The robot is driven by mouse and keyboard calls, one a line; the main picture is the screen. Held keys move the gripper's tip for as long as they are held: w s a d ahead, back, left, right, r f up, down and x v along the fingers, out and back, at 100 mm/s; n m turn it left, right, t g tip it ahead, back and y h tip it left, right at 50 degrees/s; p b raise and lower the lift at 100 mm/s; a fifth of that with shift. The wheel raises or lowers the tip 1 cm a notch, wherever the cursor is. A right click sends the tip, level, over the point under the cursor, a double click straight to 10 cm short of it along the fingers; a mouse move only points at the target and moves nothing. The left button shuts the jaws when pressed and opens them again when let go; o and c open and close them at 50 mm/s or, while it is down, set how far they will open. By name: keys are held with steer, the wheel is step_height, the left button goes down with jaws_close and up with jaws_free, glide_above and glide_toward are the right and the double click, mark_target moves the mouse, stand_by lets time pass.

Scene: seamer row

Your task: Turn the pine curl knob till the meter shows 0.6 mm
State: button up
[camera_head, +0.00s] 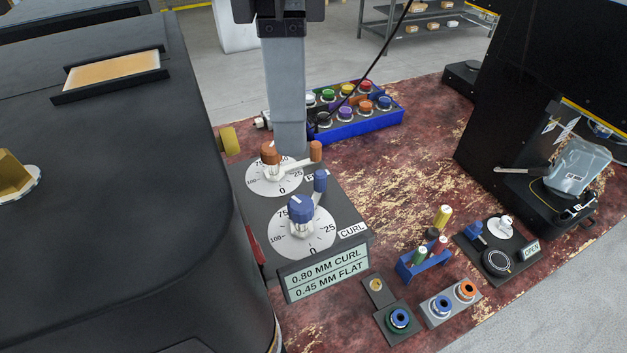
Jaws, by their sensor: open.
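A dark panel (258,226) carries two crank knobs on white dials. The front crank knob (301,209) is blue, beside the label CURL (352,230), with its blue handle (320,180) toward the upper right. The rear crank knob (269,153) is orange-brown, with its handle (316,151) out to the right; its label is mostly hidden. I see no pine-coloured knob beside the CURL label. The meter (325,275) on the panel's front reads 0.80 MM CURL and 0.45 MM FLAT. I cannot make out my gripper in this view.
A grey post (285,90) stands right behind the rear dial. A blue box (355,125) of coloured knobs is behind right. A blue rack (425,260), small knob blocks (440,308) and a panel marked OPEN (531,248) lie to the right. A large dark body (120,200) borders the left.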

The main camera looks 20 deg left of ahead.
steer(key=b, duration=0.5)
glide_above(299, 202)
step_height(299, 202, down, 6)
steer(key=shift+r, duration=0.2)
steer(key=shift+f+p, duration=0.7)
steer(key=shift+f, duration=3.05)
jaws_close()
